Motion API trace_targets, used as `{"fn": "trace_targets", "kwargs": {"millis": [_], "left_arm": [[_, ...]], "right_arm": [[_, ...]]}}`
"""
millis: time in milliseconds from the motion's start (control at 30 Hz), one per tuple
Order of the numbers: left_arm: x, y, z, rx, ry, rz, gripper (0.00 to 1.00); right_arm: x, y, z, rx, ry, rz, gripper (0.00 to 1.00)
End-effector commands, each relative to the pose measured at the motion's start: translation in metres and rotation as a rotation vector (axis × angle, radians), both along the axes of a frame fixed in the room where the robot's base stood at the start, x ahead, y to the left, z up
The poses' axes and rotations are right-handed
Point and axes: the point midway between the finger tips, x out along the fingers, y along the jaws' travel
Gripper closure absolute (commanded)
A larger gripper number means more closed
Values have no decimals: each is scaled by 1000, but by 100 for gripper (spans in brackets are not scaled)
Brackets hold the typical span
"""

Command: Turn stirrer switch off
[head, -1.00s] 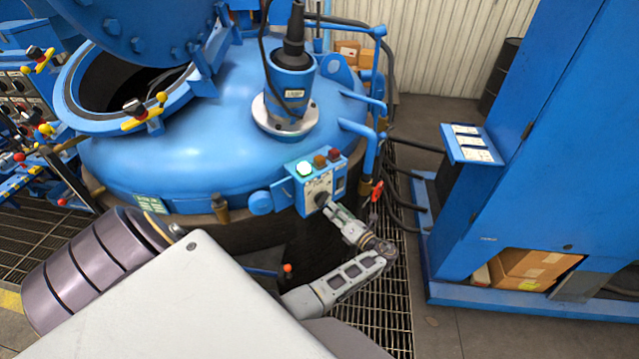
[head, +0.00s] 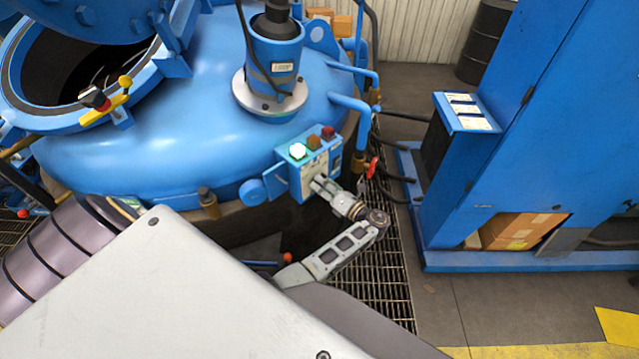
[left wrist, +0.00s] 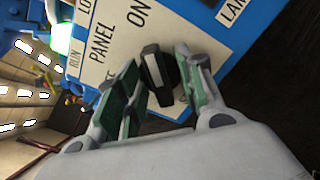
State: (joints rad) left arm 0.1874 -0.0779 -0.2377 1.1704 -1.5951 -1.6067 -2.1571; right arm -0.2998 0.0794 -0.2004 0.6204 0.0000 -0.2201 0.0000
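The blue stirrer control box (head: 325,163) is fixed at the furnace rim. Its green lamp (head: 298,151) is lit; an amber lamp (head: 313,142) and a red lamp (head: 328,132) beside it look dark. My left gripper (head: 318,184) is at the box's front face. In the left wrist view, the black switch knob (left wrist: 157,72) stands on a pale label plate (left wrist: 115,45) reading "PANEL" and "ON". The left gripper (left wrist: 160,85) is open, its fingers on either side of the knob with small gaps visible. In the head view the gripper hides the knob. My right gripper is not in view.
The blue furnace lid (head: 180,130) with its motor (head: 273,60) lies behind the box. A red-handled valve (head: 372,168) and pipes are just right of the gripper. A blue cabinet (head: 560,120) stands at right, with grating floor (head: 395,270) between.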

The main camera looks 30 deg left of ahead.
Motion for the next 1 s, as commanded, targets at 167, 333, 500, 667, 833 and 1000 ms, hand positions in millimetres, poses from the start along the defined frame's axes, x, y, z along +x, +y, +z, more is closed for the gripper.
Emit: {"fn": "trace_targets", "kwargs": {"millis": [167, 333, 500, 667, 833, 1000], "left_arm": [[0, 0, 0, 0, 0, 0, 62], [0, 0, 0, 0, 0, 0, 73], [0, 0, 0, 0, 0, 0, 95], [0, 0, 0, 0, 0, 0, 100], [0, 0, 0, -2, -8, 0, 100], [0, 0, 1, -9, -38, -1, 100]], "right_arm": [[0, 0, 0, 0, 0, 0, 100], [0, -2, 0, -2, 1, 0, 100], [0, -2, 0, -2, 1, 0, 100], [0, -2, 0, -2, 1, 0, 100], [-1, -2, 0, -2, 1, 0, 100], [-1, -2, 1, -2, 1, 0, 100]]}}
